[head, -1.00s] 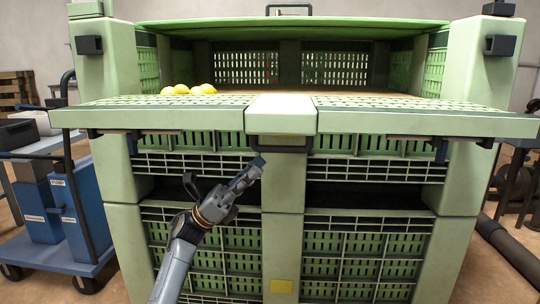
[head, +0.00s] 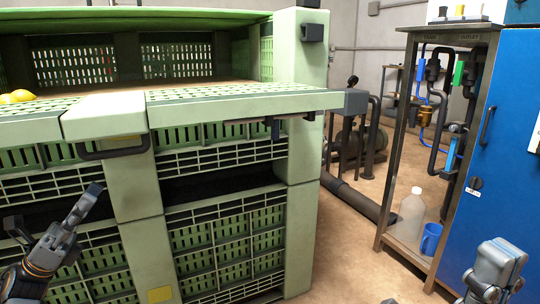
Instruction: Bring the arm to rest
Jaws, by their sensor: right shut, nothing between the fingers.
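My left gripper (head: 54,212) is at the lower left of the head view, in front of the green slatted bin (head: 140,190). Its two fingers are spread apart, with nothing seen between them. My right gripper (head: 494,268) is at the lower right, over the floor in front of the blue cabinet (head: 505,150). Its fingers are together and it holds nothing. The bin's flap (head: 240,103) is folded down level, with a dark handle (head: 113,150) under its front edge.
Yellow fruits (head: 18,96) lie at the bin's left opening. A metal frame (head: 398,150) with pipes holds a white jug (head: 411,213) and a blue mug (head: 430,238). A dark pipe (head: 355,198) lies on the floor.

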